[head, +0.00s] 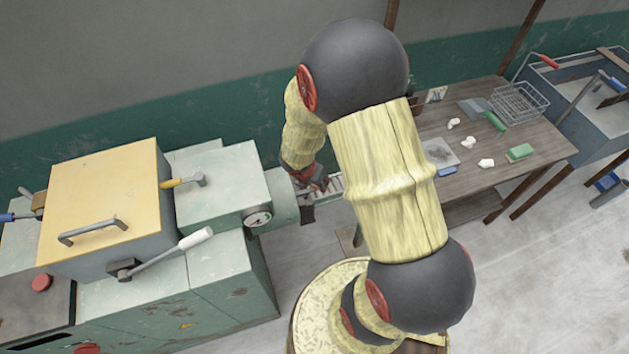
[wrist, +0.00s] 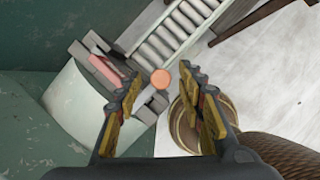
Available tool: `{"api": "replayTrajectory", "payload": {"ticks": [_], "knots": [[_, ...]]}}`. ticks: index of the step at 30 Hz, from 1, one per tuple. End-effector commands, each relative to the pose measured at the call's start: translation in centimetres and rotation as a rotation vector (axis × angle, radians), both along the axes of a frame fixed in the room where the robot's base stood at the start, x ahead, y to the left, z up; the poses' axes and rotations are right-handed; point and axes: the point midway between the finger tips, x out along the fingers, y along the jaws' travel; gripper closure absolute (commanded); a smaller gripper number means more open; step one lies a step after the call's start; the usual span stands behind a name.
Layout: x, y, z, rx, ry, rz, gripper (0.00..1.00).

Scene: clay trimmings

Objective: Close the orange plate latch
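An orange round knob (wrist: 160,78) shows in the wrist view between my fingertips, beside the machine's outlet. I take it for part of the orange plate latch; its plate and whether it is shut are not clear. A dull red strip (wrist: 104,70) lies in a grey bracket to its left. My gripper (wrist: 162,82) is open, one finger on each side of the knob in the picture; I cannot tell whether either touches it. In the head view my gripper (head: 317,182) is at the right end of the green machine and hides the latch.
The pale green machine (head: 220,185) has a yellow lid (head: 105,195), a white-handled lever (head: 195,239) and a gauge (head: 257,219). A roller track (wrist: 165,42) runs from the outlet. A wooden table (head: 535,145) with clay pieces stands right. A round bin (wrist: 185,125) is below.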

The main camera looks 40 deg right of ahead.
Motion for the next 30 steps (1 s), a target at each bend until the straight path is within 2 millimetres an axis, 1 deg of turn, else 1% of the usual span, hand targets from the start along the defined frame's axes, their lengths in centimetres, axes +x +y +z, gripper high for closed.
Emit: {"api": "replayTrajectory", "payload": {"ticks": [5,8,18,21,25,30], "knots": [[0.0,0.2,0.7,-0.002,-0.001,0.001,0.61],[-0.2,0.7,1.9,-0.001,-0.002,0.002,0.61],[-1.2,2.9,7.9,-0.001,-0.005,0.002,0.61],[-1.5,3.4,9.3,-0.001,-0.004,0.001,0.61],[-1.8,3.9,10.5,-0.001,-0.002,0.000,0.61],[-2.0,4.1,11.0,0.001,0.000,0.000,0.61]]}}
